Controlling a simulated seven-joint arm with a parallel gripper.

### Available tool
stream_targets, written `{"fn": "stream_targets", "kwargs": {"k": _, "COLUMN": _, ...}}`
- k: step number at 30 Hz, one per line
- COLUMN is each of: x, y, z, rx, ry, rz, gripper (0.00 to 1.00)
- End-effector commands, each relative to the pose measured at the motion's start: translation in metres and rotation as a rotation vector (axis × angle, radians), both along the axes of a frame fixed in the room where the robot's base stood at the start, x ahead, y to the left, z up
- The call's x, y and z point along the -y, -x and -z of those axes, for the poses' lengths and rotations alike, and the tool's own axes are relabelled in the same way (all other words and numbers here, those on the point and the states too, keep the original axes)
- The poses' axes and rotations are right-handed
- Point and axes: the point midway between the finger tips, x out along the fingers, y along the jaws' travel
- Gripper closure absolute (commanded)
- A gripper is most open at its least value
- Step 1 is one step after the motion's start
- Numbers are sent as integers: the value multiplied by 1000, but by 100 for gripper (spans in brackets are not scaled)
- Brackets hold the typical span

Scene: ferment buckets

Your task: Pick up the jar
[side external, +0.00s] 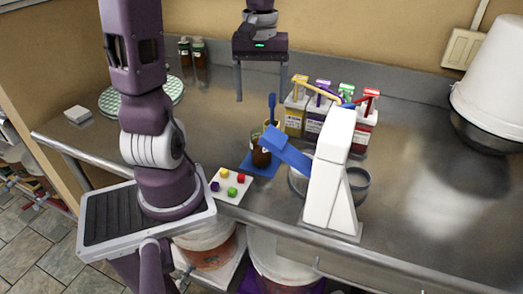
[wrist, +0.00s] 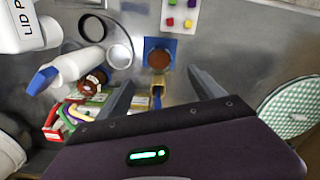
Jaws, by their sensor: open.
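A brown jar (side external: 260,148) with a label stands upright on a blue square mat (side external: 262,168) at the middle of the steel counter. The white press's blue lever partly overlaps it in the side view. In the wrist view the jar (wrist: 159,60) is seen from above as a brown round on the blue mat (wrist: 151,43). My gripper (side external: 262,97) is open and empty, fingers pointing down, above and behind the jar. In the wrist view the open fingers (wrist: 165,79) have the jar just beyond their tips.
A white press (side external: 330,180) with a blue lever stands right of the jar. A blue-handled brush (side external: 272,106) stands close behind it. Several colour-topped containers (side external: 320,118) are at back right. A white board (side external: 231,186) with coloured pieces lies left front.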

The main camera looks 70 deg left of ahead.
Motion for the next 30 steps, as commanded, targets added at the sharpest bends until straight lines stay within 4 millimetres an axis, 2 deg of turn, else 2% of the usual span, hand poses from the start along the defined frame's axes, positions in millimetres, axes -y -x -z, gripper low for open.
{"fn": "stream_targets", "kwargs": {"k": 1, "x": 2, "y": 2, "z": 21, "rx": -9, "ry": 10, "rz": 3, "gripper": 23}}
{"fn": "stream_targets", "kwargs": {"k": 3, "x": 2, "y": 2, "z": 50, "rx": -10, "ry": 12, "rz": 4, "gripper": 23}}
{"fn": "stream_targets", "kwargs": {"k": 6, "x": 3, "y": 2, "z": 84, "rx": -8, "ry": 9, "rz": 6, "gripper": 23}}
{"fn": "stream_targets", "kwargs": {"k": 9, "x": 2, "y": 1, "z": 106, "rx": -4, "ry": 4, "rz": 5, "gripper": 23}}
{"fn": "stream_targets", "kwargs": {"k": 14, "x": 1, "y": 0, "z": 126, "rx": -1, "ry": 2, "rz": 5, "gripper": 23}}
{"fn": "stream_targets", "kwargs": {"k": 22, "x": 0, "y": -2, "z": 173, "rx": -2, "ry": 1, "rz": 6, "gripper": 23}}
{"fn": "stream_targets", "kwargs": {"k": 25, "x": 0, "y": -3, "z": 181, "rx": 0, "ry": 0, "rz": 5, "gripper": 23}}
{"fn": "stream_targets", "kwargs": {"k": 30, "x": -1, "y": -3, "z": 182, "rx": 2, "ry": -1, "rz": 3, "gripper": 23}}
